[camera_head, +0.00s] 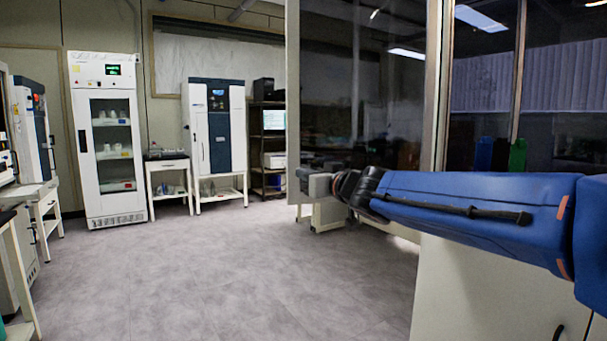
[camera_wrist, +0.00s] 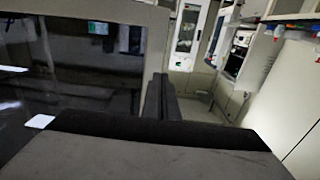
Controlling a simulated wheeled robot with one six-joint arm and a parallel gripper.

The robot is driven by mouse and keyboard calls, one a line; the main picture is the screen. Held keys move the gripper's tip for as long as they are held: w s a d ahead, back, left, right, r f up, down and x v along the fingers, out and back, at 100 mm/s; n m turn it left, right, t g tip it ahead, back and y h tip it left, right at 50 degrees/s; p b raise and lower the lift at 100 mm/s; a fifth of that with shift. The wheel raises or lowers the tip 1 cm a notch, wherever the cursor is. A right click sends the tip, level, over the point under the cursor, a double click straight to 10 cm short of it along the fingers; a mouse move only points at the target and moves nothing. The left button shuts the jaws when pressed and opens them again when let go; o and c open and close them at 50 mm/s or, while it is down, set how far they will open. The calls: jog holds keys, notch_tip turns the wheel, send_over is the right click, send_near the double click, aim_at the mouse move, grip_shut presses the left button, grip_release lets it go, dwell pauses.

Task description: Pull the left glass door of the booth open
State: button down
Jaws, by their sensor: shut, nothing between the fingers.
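A large dark glass door (camera_head: 325,80) in a pale metal frame fills the centre right of the head view. The same glass (camera_wrist: 70,65) fills the left of the wrist view, with its frame edge beside my fingers. My blue arm crosses low in front of the glass. My gripper (camera_head: 312,182) is at the lower left edge of the door. In the wrist view my dark fingers (camera_wrist: 161,97) are together and empty, close beside the frame edge. Whether they touch it, I cannot tell. No door handle shows clearly.
Another glass panel (camera_head: 490,90) and a pale cabinet (camera_head: 455,290) are at right. A white glass-fronted cabinet (camera_head: 140,165), a small table (camera_head: 168,163) and a white-and-blue machine (camera_head: 200,130) stand along the back. The grey floor (camera_head: 230,270) is clear in the middle.

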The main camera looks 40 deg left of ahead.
jog(key=s+d, duration=0.4)
jog(key=d, duration=0.3)
jog(key=shift+w, duration=0.1)
